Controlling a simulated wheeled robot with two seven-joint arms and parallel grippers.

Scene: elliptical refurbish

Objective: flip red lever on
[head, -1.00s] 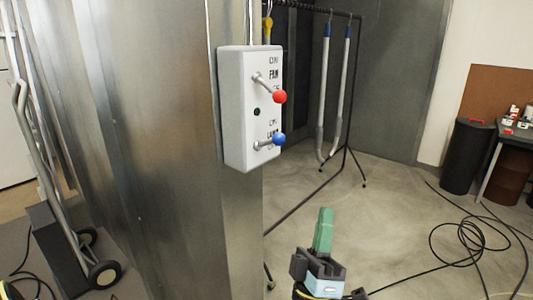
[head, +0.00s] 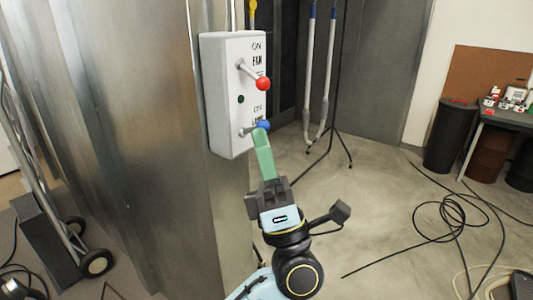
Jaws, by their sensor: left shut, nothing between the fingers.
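The red lever (head: 262,84) is a metal rod with a red ball, on a white switch box (head: 222,105) fixed to the metal column. It sits by the word FAN and slants downward from its pivot, below an ON label. A blue-balled lever (head: 263,126) sits lower on the same box. My left gripper (head: 262,140) has green fingers and is shut, with nothing between them. Its tips are just below the blue ball in the picture; I cannot tell whether they touch it. My right gripper is not in view.
The metal column (head: 160,130) fills the left centre. A hand truck (head: 50,215) stands at the left. Black cables (head: 450,225) lie on the floor at the right. A black bin (head: 450,135) and a table (head: 500,120) stand at the far right.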

